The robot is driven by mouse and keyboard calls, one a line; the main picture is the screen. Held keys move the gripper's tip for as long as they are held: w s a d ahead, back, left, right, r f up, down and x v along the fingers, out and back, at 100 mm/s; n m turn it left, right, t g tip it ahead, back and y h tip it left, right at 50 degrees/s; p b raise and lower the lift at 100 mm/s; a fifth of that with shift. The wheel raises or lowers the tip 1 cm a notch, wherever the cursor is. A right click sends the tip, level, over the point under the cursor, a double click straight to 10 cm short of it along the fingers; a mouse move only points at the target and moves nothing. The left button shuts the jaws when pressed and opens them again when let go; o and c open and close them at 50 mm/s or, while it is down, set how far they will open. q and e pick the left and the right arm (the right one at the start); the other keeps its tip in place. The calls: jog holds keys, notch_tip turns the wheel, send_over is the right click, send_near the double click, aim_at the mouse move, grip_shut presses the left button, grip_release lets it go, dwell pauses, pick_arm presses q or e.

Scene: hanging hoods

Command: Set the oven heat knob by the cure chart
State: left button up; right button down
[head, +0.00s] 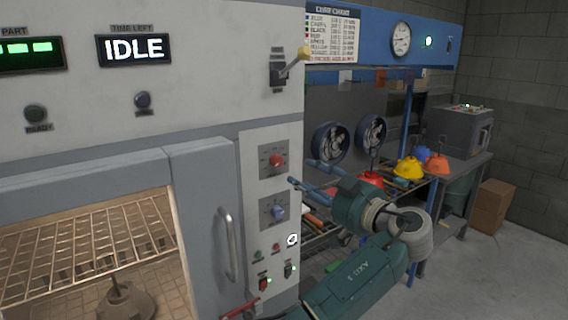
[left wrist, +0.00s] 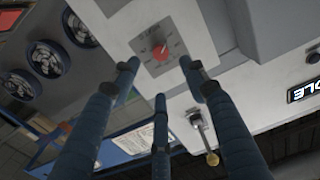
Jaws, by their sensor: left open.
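The oven's control panel has a red knob (head: 276,160) above a blue knob (head: 278,211), each on a grey dial plate. Their labels are too small to read. My left gripper (head: 303,172) is open and empty, its fingers pointing at the panel just right of the knobs. In the left wrist view the red knob (left wrist: 160,50) shows beyond and between the spread fingers, apart from them. The cure chart (head: 333,35) hangs at the top with rows of colours; its numbers are too small to read. My right gripper is out of view.
The oven display (head: 133,48) reads IDLE. A yellow-tipped lever (head: 299,54) juts out above the panel, and the door handle (head: 229,245) stands left of it. Small switches (head: 263,283) sit below. Coloured hoods (head: 408,167) and a workbench (head: 470,175) lie to the right.

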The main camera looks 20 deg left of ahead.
aim_at(279, 163)
pick_arm(q)
jog(key=p+x, duration=0.2)
jog(key=x, duration=0.2)
jog(key=p+x, duration=0.3)
jog(key=x, duration=0.2)
jog(key=shift+w+a+r, duration=0.15)
jog(key=shift+a+r, duration=0.05)
jog(key=shift+w+a+f, duration=0.2)
jog(key=shift+w+a, duration=0.25)
jog(key=shift+a, duration=0.05)
grip_shut()
